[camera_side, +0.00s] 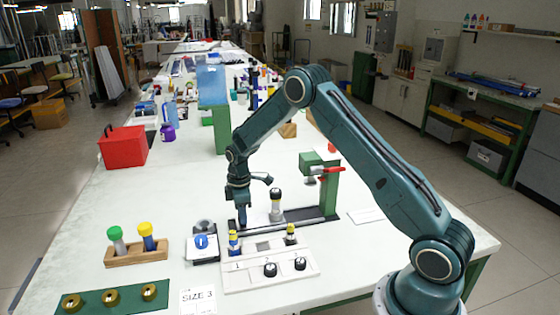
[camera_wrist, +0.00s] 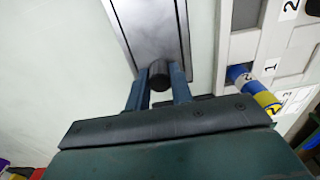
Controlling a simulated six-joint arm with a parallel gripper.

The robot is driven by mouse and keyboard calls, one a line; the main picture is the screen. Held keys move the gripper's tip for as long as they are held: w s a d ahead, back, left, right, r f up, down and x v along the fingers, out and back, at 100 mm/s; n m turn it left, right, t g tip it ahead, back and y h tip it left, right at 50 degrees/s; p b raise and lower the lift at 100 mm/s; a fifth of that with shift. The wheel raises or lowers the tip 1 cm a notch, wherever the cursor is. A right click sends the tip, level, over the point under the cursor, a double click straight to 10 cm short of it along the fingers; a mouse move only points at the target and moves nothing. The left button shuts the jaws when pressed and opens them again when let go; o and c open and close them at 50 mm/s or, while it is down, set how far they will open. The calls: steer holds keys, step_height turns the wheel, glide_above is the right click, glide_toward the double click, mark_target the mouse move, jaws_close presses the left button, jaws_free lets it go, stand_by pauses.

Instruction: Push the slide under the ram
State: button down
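The slide's dark rail (camera_side: 312,213) runs across the table, and its metal surface (camera_wrist: 152,28) shows in the wrist view. A grey upright piece with a black top (camera_side: 276,205) stands at the rail, left of the press. The green press (camera_side: 331,194) with a red handle (camera_side: 325,170) stands at the rail's right; its ram (camera_side: 311,180) hangs above the rail. My gripper (camera_side: 242,224) is low at the rail's left end. In the wrist view my gripper (camera_wrist: 159,86) has its fingers closely on both sides of a short dark post (camera_wrist: 158,72), apparently the slide's knob.
A white numbered tray (camera_side: 248,284) lies in front, holding a blue-yellow rod (camera_side: 234,241), a yellow-banded rod (camera_side: 290,235) and two black knobs. A wooden rack (camera_side: 136,258), a small device with a blue dial (camera_side: 202,243) and a red box (camera_side: 123,147) are to the left.

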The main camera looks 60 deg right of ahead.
mark_target(267, 219)
steer(key=shift+s+d, duration=2.7)
steer(key=shift+s, duration=0.05)
steer(key=c, duration=1.2)
jaws_free()
steer(key=shift+c, duration=0.2)
step_height(267, 219, up, 14)
steer(key=shift+f, duration=0.1)
